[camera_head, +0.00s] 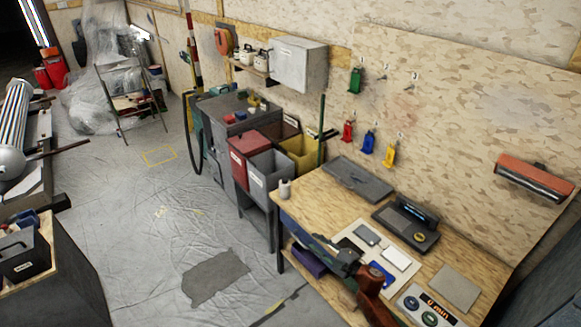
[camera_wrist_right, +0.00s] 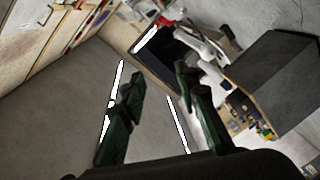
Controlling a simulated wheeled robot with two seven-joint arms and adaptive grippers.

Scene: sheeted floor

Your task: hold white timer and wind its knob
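A pale timer box (camera_head: 428,307) lies on the wooden workbench (camera_head: 318,200) at the lower right of the head view. It has an orange "min" display and dark round knobs; its lower edge is cut off by the frame. My right gripper (camera_head: 327,246) is over the bench's front edge, to the left of the timer and apart from it. In the right wrist view its two dark green fingers (camera_wrist_right: 160,75) are spread with nothing between them. The timer is not recognisable in the wrist view. My left gripper is not in view.
A white card (camera_head: 397,257), a grey device (camera_head: 367,234) and a blue item (camera_head: 382,274) lie near my right gripper. A dark console (camera_head: 407,222) and a flat grey case (camera_head: 358,179) stand behind. A small white container (camera_head: 285,189) is at the bench's left corner.

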